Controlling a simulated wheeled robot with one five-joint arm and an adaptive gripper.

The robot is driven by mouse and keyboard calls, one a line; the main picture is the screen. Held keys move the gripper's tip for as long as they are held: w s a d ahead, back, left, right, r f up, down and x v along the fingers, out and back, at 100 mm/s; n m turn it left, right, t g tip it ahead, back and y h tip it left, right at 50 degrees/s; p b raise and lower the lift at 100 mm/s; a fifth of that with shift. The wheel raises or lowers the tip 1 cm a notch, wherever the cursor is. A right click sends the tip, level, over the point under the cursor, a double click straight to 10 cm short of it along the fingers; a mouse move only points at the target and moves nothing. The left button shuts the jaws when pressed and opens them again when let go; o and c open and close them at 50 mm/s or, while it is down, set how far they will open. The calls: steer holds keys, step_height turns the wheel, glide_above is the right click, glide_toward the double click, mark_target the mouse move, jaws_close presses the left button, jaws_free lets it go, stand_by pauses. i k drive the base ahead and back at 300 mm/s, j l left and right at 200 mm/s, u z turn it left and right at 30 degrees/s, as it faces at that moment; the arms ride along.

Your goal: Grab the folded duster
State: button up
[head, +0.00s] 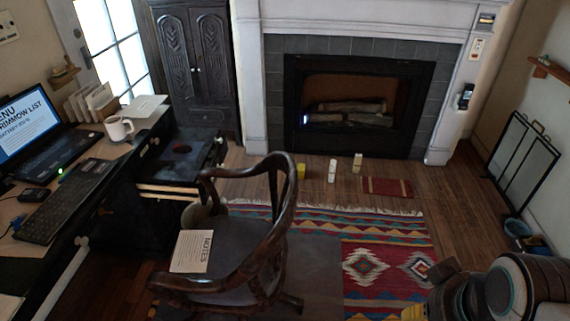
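A flat dark red piece with a lighter stripe (387,187) lies on the wood floor in front of the fireplace, just beyond the fringed rug. It may be the folded duster, but at this size I cannot tell cloth from book. My arm is folded at the lower right of the head view. Dark parts at its left side may be my gripper (447,279), but its fingers cannot be made out. It is well apart from the red piece, on the near side of the rug.
A wooden armchair (285,215) with a notes booklet (192,251) stands left of centre. Small yellow and white upright items (332,171) stand left of the red piece. A black fire screen (522,160) leans at the right. The patterned rug (385,262) looks mostly clear.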

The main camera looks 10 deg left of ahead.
mark_target(300, 166)
steer(key=i+l+u, duration=0.2)
steer(key=i, duration=0.4)
steer(key=i+l+u, duration=0.25)
steer(key=i, duration=0.3)
steer(key=i+l+u, duration=0.2)
steer(key=i+l, duration=0.2)
steer(key=i, duration=0.15)
steer(key=i+l+u, duration=0.1)
steer(key=l+u, duration=0.3)
steer(key=l, duration=0.55)
steer(key=i+l+u, duration=0.45)
steer(key=l, duration=0.3)
steer(key=i+l+u, duration=0.25)
steer(key=l, duration=0.15)
steer(key=i+l+u, duration=0.1)
steer(key=i+u, duration=0.2)
steer(key=i, duration=0.25)
steer(key=i+l+u, duration=0.3)
steer(key=i, duration=0.2)
steer(key=i+l+u, duration=0.3)
steer(key=i, duration=0.2)
steer(key=i+l+u, duration=0.2)
steer(key=i, duration=0.15)
steer(key=i+l+u, duration=0.2)
steer(key=i, duration=0.2)
